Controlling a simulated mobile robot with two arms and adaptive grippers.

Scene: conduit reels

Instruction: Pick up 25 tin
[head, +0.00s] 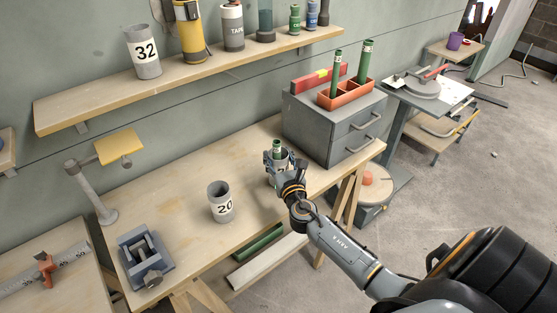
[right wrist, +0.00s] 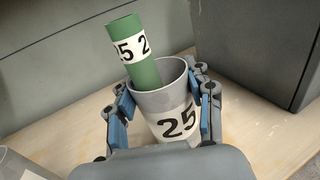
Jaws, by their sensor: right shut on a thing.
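The 25 tin (right wrist: 180,120) is a grey cup with a white label marked 25, in the middle of the right wrist view. A green tube (right wrist: 135,70) with a white numbered band leans inside it and sticks out of the top. My right gripper (right wrist: 160,108) is shut on the tin, with a blue-padded finger on each side. In the head view the right gripper (head: 280,167) is over the bench beside the grey drawer box and hides most of the tin. I cannot tell whether the tin's base touches the bench. My left gripper is not in view.
A grey 20 tin (head: 221,203) stands on the bench (head: 185,235) left of the gripper. The drawer box (head: 325,130) with an orange tray (head: 346,93) is close on the right. A vise (head: 146,256) and lamp (head: 92,190) stand left. A shelf (head: 200,77) runs above.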

